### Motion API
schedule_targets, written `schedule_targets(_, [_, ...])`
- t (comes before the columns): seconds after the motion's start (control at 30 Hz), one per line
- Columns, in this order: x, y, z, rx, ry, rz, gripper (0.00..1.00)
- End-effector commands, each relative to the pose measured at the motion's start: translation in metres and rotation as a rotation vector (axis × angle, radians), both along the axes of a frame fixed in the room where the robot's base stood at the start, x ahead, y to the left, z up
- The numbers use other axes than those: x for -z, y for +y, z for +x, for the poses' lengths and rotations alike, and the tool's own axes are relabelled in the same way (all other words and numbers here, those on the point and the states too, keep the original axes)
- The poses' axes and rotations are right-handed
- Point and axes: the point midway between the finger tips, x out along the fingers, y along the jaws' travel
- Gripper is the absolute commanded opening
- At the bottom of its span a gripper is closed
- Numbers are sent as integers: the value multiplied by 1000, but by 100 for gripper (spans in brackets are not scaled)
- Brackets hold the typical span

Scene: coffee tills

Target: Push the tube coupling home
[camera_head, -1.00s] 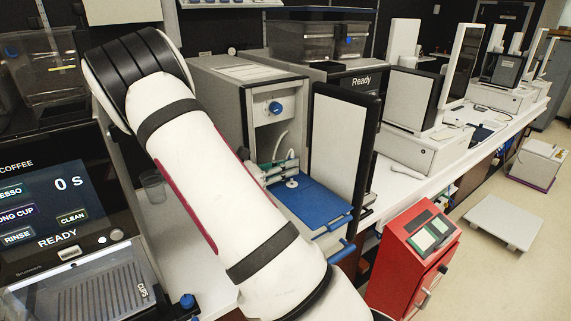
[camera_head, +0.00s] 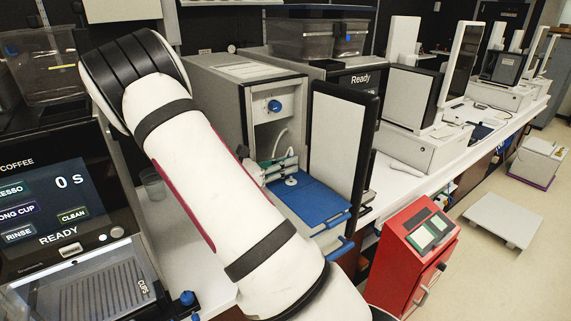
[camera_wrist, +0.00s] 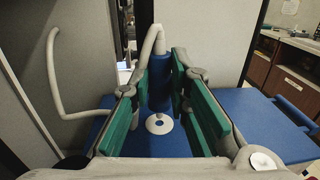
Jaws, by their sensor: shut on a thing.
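The tube coupling (camera_wrist: 158,82) is a blue upright cylinder with a pale tube (camera_wrist: 151,42) coming out of its top and bending over. In the wrist view it stands between the green pads of my gripper (camera_wrist: 170,105), which is shut on it. Below it a white round disc (camera_wrist: 159,124) with a dark centre lies on the blue tray (camera_wrist: 252,118). In the head view my gripper (camera_head: 281,170) is small, partly behind my arm, at the opening of the grey machine (camera_head: 230,95). The seating of the coupling is hidden there.
A coffee machine (camera_head: 60,225) is at the left. A clear cup (camera_head: 154,184) stands behind my arm. A red box unit (camera_head: 413,255) stands lower right.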

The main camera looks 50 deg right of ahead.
Motion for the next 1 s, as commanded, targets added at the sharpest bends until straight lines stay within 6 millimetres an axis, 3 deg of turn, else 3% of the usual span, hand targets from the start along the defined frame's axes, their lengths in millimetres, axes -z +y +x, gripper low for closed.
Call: schedule_targets(1.0, [26,0,0,0,1,0,0])
